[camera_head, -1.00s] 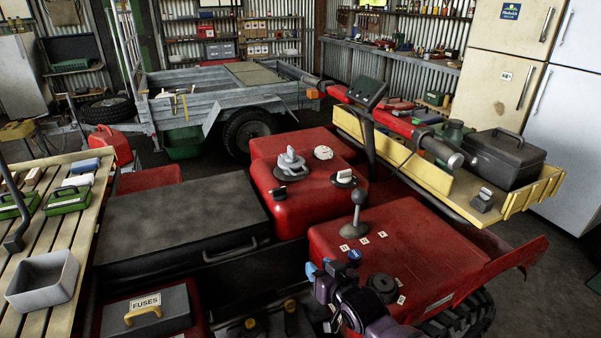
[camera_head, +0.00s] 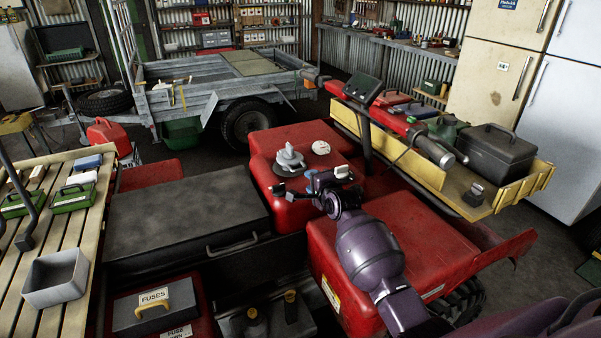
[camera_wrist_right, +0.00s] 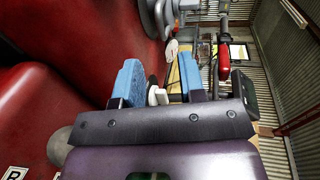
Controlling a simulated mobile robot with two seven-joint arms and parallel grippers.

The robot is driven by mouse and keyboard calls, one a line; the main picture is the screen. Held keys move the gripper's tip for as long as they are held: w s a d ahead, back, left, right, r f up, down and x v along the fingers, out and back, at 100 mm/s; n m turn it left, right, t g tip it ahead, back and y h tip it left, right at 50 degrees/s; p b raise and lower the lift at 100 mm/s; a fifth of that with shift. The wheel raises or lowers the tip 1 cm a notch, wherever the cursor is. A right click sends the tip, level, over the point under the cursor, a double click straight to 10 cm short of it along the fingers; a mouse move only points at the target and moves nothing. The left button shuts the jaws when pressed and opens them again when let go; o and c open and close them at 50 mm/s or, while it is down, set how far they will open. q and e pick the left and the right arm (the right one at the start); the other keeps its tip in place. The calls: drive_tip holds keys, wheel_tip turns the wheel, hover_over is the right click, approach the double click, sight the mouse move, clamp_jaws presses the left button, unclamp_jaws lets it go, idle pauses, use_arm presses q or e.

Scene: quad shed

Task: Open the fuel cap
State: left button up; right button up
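A grey round cap with a raised grip (camera_head: 289,160) sits on top of the quad's red tank (camera_head: 263,178). Part of what looks like this cap shows at the top of the right wrist view (camera_wrist_right: 162,14). My right gripper (camera_head: 325,181) is over the tank, just right of and nearer than the cap. Its two blue fingers are apart in the right wrist view (camera_wrist_right: 160,83). A small white-topped knob (camera_wrist_right: 157,95) shows between them; contact cannot be told. In the head view my gripper partly hides this knob (camera_head: 342,171). My left gripper is not in view.
A white dial (camera_head: 321,148) lies just behind the grey cap. A black seat box (camera_head: 185,222) lies left of the tank.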

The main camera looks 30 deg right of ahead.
drive_tip(key=b, duration=0.1)
approach(291, 160)
drive_tip(key=shift+w+f, duration=0.25)
drive_tip(key=shift+f, duration=0.85)
drive_tip(key=shift+b+x, duration=0.4)
drive_tip(key=shift+x, duration=0.5)
drive_tip(key=shift+w, duration=0.1)
drive_tip(key=shift+c, duration=0.5)
drive_tip(key=c, duration=0.5)
clamp_jaws()
